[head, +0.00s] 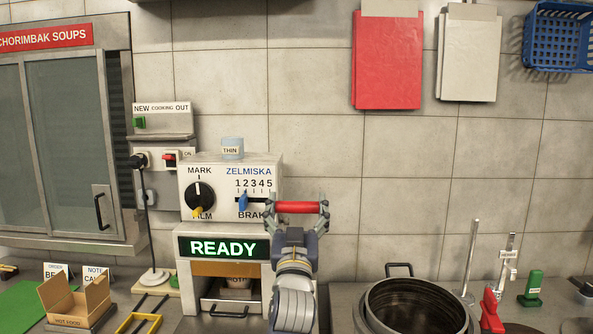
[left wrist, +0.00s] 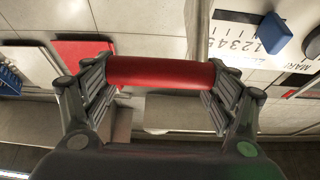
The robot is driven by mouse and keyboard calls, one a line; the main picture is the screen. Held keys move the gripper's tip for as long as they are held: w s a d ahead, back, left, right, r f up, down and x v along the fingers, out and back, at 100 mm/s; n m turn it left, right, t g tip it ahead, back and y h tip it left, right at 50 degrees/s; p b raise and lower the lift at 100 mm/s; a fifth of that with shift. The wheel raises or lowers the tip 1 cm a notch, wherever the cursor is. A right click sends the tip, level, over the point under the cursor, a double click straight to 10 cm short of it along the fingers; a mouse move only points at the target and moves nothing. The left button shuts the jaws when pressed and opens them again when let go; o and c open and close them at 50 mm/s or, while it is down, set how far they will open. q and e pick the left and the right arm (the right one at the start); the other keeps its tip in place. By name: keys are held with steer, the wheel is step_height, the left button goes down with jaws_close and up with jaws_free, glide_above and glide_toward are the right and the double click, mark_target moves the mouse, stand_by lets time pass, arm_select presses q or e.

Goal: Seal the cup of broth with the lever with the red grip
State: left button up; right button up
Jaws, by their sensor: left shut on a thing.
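The lever with the red grip (head: 298,207) sticks out at the right side of the white sealing machine (head: 215,172). My left gripper (head: 298,211) is shut on the red grip, which lies level between its fingers. In the left wrist view the red grip (left wrist: 160,72) spans between the two fingers. A cup (head: 238,284) stands in the bay under the lit "READY" sign (head: 223,248), partly hidden in the shade. My right gripper is not in view.
A large metal pot (head: 417,300) stands at the lower right, near a red-handled tool (head: 491,312). A glass-fronted cabinet (head: 70,150) hangs at left. An open cardboard box (head: 75,303) and a yellow frame (head: 139,323) lie at lower left.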

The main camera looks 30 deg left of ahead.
arm_select(q)
steer(key=shift+s+d+f, duration=0.15)
steer(key=shift+s+f, duration=0.05)
steer(key=shift+f, duration=0.45)
steer(key=shift+s+d+f+b, duration=0.15)
steer(key=shift+s+f+b, duration=0.05)
steer(key=shift+f+b, duration=0.25)
steer(key=shift+s+d+f+b, duration=0.1)
steer(key=shift+s+f+b, duration=0.05)
steer(key=shift+f+b, duration=0.3)
steer(key=o, duration=1.2)
steer(key=shift+r, duration=0.15)
